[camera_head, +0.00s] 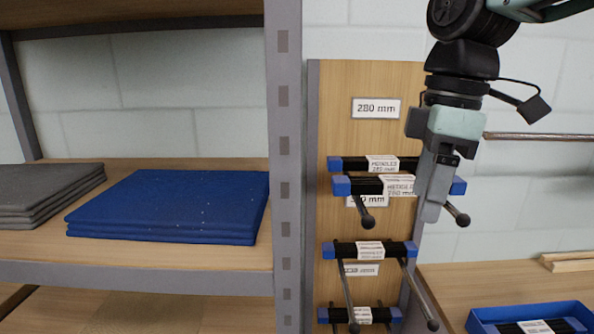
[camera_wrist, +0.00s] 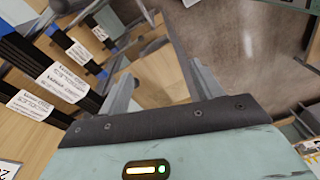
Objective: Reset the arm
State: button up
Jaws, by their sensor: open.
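My gripper (camera_head: 432,205) hangs pointing down at the upper right in the head view, in front of the right part of the wooden peg board (camera_head: 385,85). Its jaws (camera_wrist: 163,82) are open in the wrist view, with nothing between the fingers. In the head view the gripper partly covers the right end of a labelled black heddle bundle with blue ends (camera_head: 370,186). I cannot tell whether they touch. Another bundle (camera_head: 345,164) lies just above and behind it.
Lower bundles (camera_head: 345,250) (camera_head: 340,315) rest on dark pegs (camera_head: 418,290) that stick out. A grey shelf post (camera_head: 285,170) stands left of the board. Folded blue cloths (camera_head: 170,203) lie on the shelf. A blue tray (camera_head: 490,318) with a bundle sits lower right.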

jog(key=s+a+f+m+b, duration=0.1)
jog(key=s+f+m, duration=0.2)
jog(key=s+f, duration=0.4)
jog(key=s+a+f+m+b, duration=0.1)
jog(key=s+f+m, duration=0.3)
jog(key=s+f, duration=0.4)
notch_tip(320, 180, down, 7)
jog(key=shift+s+a+r+h+b, duration=0.2)
jog(key=shift+s+a+h+b, duration=0.1)
jog(key=shift+b, duration=0.15)
